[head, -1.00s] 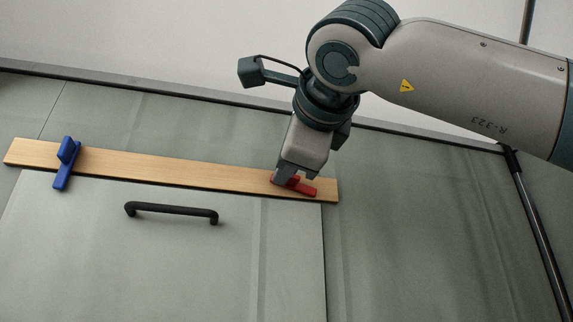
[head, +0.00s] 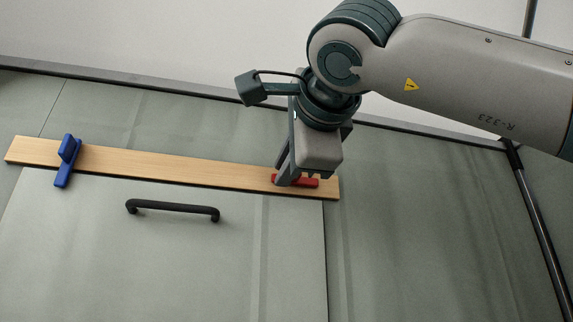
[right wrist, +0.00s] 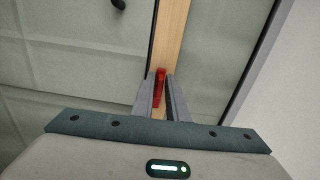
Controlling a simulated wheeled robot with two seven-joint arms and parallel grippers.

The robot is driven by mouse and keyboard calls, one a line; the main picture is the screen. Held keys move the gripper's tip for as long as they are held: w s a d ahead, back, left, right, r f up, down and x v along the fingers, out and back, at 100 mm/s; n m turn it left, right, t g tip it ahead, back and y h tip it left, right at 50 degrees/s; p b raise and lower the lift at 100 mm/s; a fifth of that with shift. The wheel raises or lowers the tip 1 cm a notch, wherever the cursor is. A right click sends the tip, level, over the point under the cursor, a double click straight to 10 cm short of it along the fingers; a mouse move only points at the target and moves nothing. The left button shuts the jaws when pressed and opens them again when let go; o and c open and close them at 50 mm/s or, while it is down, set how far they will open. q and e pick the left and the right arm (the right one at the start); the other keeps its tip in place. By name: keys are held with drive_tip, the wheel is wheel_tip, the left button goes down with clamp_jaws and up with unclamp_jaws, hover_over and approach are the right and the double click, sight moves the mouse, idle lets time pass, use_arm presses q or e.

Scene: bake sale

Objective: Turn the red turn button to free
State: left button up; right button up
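The red turn button (head: 307,183) sits near the right end of a wooden strip. Its bar now lies nearly along the strip. My right gripper (head: 297,181) is at the button, its fingers hiding part of it. In the right wrist view the red button (right wrist: 160,90) stands between the two fingertips of my right gripper (right wrist: 161,80), which look closed on its raised grip. My left gripper is in neither view.
The wooden strip (head: 180,168) runs across the top of a grey-green door panel (head: 130,260). A blue turn button (head: 66,160) points steeply across its left end. A black handle (head: 172,207) is below the strip. The surface right of the panel is clear.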

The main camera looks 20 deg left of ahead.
drive_tip(key=shift+o, duration=0.9)
drive_tip(key=shift+s, duration=0.1)
drive_tip(key=b+v, duration=0.7)
drive_tip(key=v, duration=1)
drive_tip(key=shift+d, duration=0.2)
drive_tip(key=shift+s, duration=0.1)
